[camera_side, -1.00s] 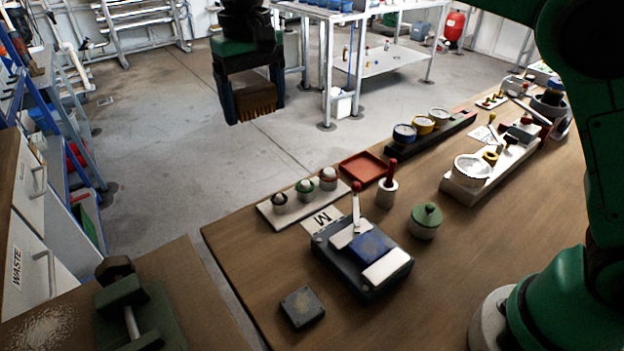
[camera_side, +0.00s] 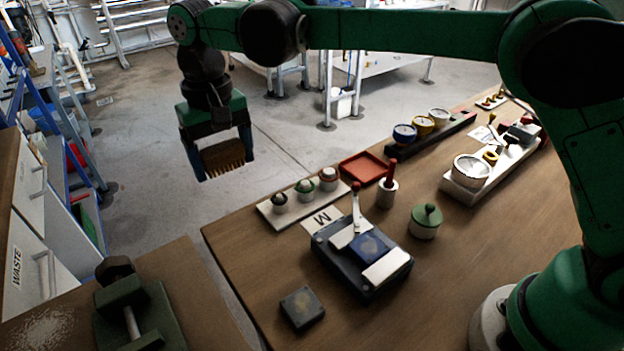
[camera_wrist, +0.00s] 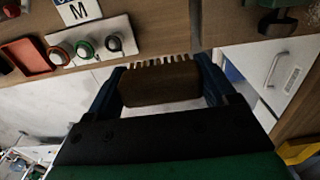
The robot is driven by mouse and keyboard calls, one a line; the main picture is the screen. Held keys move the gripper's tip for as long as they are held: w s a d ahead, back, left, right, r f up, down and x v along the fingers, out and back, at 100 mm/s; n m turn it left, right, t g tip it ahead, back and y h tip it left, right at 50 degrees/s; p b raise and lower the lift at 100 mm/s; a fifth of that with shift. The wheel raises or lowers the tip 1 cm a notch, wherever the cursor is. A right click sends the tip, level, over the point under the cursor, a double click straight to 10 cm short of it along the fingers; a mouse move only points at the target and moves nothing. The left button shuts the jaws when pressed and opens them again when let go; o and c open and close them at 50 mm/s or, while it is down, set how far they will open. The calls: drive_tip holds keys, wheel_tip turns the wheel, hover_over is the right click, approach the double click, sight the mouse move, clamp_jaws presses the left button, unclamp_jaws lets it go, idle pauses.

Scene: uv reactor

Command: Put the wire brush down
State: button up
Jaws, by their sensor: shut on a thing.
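The wire brush (camera_side: 222,158) has a brown block and a row of tan bristles pointing down. My gripper (camera_side: 220,163) is shut on it, one finger at each end of the block. It hangs in the air over the floor, beyond the far left edge of the wooden bench (camera_side: 236,234). In the wrist view the brush (camera_wrist: 158,85) sits between the two blue fingers, with its bristles toward the bench edge.
A white plate (camera_side: 295,204) with several small capped pots lies near the bench's left edge. A dark device with a lever (camera_side: 350,270), a red tray (camera_side: 364,167) and a green-lidded pot (camera_side: 426,222) stand on the bench. A side table with a green vise (camera_side: 135,315) is at lower left.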

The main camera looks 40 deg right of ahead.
sight(242, 235)
wheel_tip(242, 235, down, 13)
drive_tip(key=shift+f, duration=0.15)
drive_tip(key=shift+f, duration=0.15)
drive_tip(key=shift+f, duration=0.35)
drive_tip(key=shift+f, duration=0.1)
